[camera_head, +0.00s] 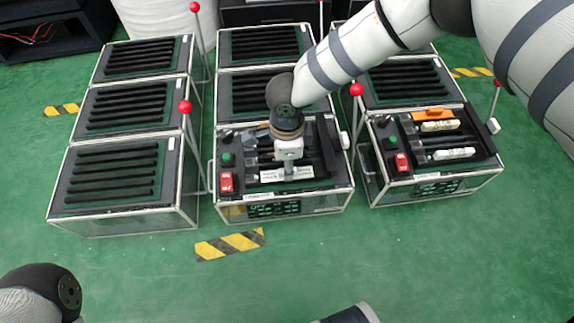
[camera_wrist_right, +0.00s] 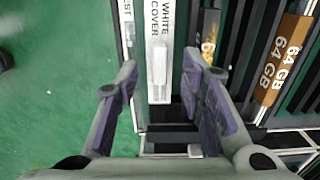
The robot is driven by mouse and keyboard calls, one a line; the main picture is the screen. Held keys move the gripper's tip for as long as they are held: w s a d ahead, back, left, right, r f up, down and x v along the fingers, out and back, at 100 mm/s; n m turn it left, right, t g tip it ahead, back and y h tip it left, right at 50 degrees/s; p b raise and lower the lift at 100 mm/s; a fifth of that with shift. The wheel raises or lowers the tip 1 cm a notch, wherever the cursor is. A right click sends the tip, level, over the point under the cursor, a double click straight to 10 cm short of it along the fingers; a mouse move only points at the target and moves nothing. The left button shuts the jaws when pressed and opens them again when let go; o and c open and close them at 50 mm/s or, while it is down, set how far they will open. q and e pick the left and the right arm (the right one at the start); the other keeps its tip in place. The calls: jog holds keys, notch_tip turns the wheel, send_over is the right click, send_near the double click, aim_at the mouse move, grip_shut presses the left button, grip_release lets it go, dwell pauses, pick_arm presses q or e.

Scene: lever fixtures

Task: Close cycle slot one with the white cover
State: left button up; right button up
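The white cover (camera_wrist_right: 160,25), a long strip printed "WHITE COVER" with a small raised grip, lies in the upper middle of the right wrist view. In the head view it shows as a white strip (camera_head: 271,177) at the front of the middle front box. My right gripper (camera_wrist_right: 160,75) is open, its two fingers on either side of the cover's grip; contact cannot be told. In the head view the right gripper (camera_head: 288,172) points down over that strip. I cannot tell which slot is cycle slot one. My left gripper is out of view.
The middle front box (camera_head: 342,196) has a red switch (camera_head: 226,183) and green button (camera_head: 227,159). A brown "64 GB" module (camera_wrist_right: 280,60) lies right of the cover. The right front box (camera_head: 436,190) holds an orange piece (camera_head: 432,114). Red-knobbed levers (camera_head: 184,107) stand between boxes.

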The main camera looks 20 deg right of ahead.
notch_tip(320, 180, up, 10)
jog(key=shift+f, duration=0.1)
dwell(0.4)
